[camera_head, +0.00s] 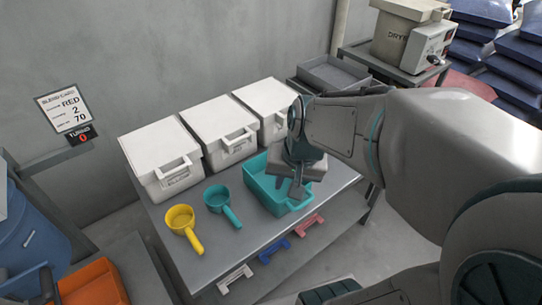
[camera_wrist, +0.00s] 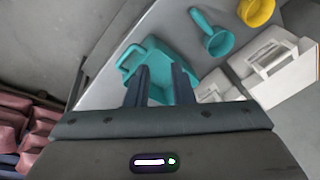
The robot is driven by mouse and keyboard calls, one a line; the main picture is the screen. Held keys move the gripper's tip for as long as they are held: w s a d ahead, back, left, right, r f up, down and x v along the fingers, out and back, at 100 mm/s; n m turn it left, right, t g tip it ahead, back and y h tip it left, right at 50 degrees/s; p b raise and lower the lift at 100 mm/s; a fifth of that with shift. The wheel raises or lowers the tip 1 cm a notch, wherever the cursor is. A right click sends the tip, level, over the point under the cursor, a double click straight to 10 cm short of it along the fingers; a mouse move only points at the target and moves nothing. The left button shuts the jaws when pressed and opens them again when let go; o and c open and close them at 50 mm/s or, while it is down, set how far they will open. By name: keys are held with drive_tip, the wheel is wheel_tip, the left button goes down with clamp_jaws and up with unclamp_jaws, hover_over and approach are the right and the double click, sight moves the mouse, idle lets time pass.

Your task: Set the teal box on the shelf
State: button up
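The teal box (camera_head: 258,184) is an open bin with a front handle. It stands on the grey table (camera_head: 190,255), in front of the white lidded boxes. My gripper (camera_head: 297,188) points down over the right part of the teal box and hides some of it. In the wrist view the teal box (camera_wrist: 150,52) lies beyond my gripper (camera_wrist: 160,72), whose two fingers are apart with nothing clearly held between them. Whether the fingers touch the box is unclear. A lower shelf (camera_head: 295,262) shows under the tabletop.
Three white lidded boxes (camera_head: 218,128) line the table's back. A teal scoop (camera_head: 217,198) and a yellow scoop (camera_head: 181,220) lie left of the teal box. White, blue (camera_head: 275,250) and pink handle-like pieces are along the table front. A grey tray (camera_head: 335,74) is behind right.

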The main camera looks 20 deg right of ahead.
drive_tip(key=w+d+f+m, duration=0.4)
drive_tip(key=m, duration=0.6)
approach(308, 200)
drive_tip(key=shift+g, duration=0.3)
drive_tip(key=f, duration=0.3)
drive_tip(key=w+f+b, duration=0.1)
drive_tip(key=f, duration=0.3)
drive_tip(key=w+a+f, duration=0.1)
drive_tip(key=f, duration=0.2)
drive_tip(key=shift+w+f, duration=0.2)
drive_tip(key=shift+f, duration=0.05)
clamp_jaws()
